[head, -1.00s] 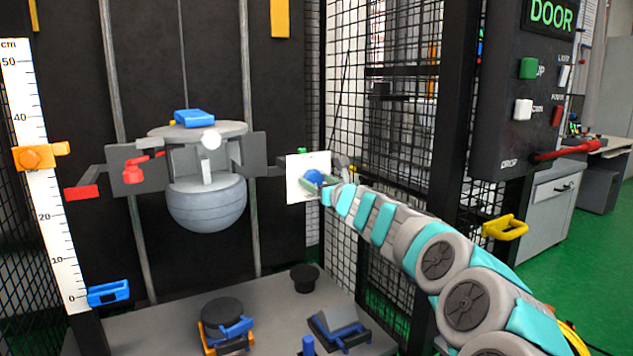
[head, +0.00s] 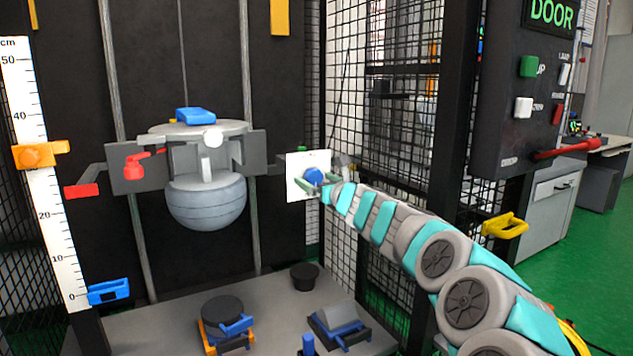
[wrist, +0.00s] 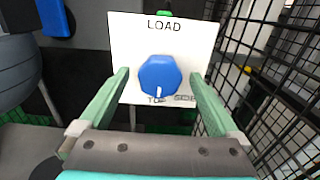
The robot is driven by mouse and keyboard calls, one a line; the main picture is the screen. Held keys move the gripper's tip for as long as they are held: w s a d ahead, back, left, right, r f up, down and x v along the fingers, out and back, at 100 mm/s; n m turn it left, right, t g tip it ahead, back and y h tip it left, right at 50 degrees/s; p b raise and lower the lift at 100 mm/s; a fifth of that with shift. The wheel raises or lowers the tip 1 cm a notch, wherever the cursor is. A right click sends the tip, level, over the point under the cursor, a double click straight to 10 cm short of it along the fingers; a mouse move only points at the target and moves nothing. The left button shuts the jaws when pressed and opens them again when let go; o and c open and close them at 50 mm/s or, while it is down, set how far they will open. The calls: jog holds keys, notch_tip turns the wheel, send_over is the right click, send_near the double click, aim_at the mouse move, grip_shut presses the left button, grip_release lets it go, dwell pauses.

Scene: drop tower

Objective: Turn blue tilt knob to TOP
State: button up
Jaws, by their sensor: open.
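The blue tilt knob (wrist: 160,75) sits on a white plate (wrist: 190,40) marked LOAD in the wrist view. A white mark on the knob points down, near the lettering at the plate's lower edge, which is partly unreadable. The knob (head: 314,176) and its plate (head: 296,188) also show in the head view, at the right of the carriage. My gripper (wrist: 158,88) is open, with one green finger on each side of the knob and a visible gap on both sides. In the head view my gripper (head: 313,187) is at the plate, its fingers partly hidden.
Wire mesh (wrist: 265,85) stands close to the right of my gripper. The carriage with a grey round weight (head: 207,203) hangs to the left. A red lever (head: 140,162) is on its far side. A control panel (head: 525,90) stands at the right. Base fixtures lie below.

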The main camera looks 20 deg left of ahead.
jog(key=shift+s, duration=0.1)
jog(key=b+v, duration=0.2)
jog(key=v, duration=0.5)
jog(key=shift+d+b, duration=0.25)
jog(key=shift+b, duration=0.1)
jog(key=shift+s, duration=0.2)
